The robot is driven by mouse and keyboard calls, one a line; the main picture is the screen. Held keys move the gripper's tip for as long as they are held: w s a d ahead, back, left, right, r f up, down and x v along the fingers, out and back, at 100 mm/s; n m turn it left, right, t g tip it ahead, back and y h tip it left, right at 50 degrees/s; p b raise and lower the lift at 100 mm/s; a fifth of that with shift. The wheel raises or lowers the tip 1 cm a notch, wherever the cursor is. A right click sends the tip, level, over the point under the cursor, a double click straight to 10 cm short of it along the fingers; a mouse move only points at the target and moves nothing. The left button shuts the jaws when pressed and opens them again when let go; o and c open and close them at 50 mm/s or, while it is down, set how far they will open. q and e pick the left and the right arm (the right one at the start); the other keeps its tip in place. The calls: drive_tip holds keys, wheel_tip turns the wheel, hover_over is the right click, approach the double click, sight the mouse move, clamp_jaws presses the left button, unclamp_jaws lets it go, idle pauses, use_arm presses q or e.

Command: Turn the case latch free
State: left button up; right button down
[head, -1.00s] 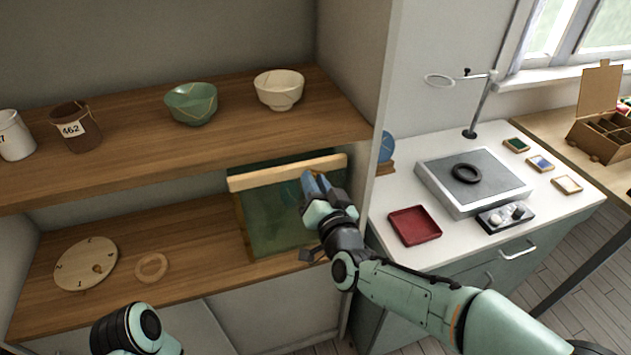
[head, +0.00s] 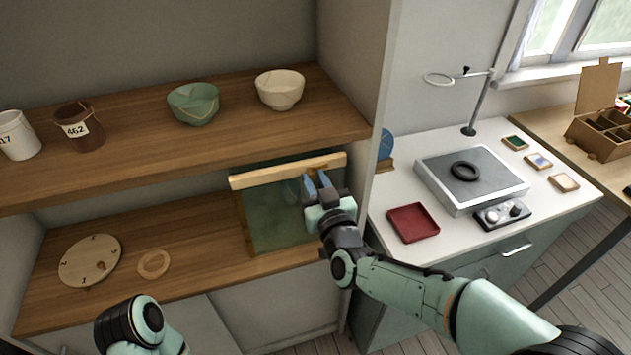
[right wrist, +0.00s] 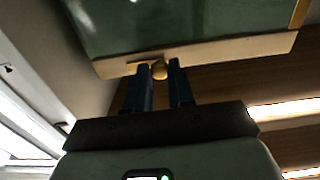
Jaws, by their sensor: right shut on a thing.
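The case (head: 285,222) is a green glassy panel with a pale wooden top rail (head: 270,174), standing on the lower shelf. My right gripper (head: 315,178) is at the right part of that rail. In the right wrist view the case (right wrist: 180,22) shows with its wooden rail (right wrist: 225,52). The latch (right wrist: 159,70) is a small brass knob on that rail. The fingertips of my right gripper (right wrist: 159,72) are on either side of the knob, shut on it. In the head view the gripper hides the latch. Only part of my left arm shows, without its gripper.
A green bowl (head: 193,103), a cream bowl (head: 280,89) and cups stand on the upper shelf (head: 130,123). The cabinet's side wall is close on the right.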

idle(0.3)
drive_tip(key=c, duration=1)
unclamp_jaws()
drive_tip(key=shift+s, duration=0.1)
drive_tip(key=v, duration=1.3)
drive_tip(key=shift+s+d, duration=0.1)
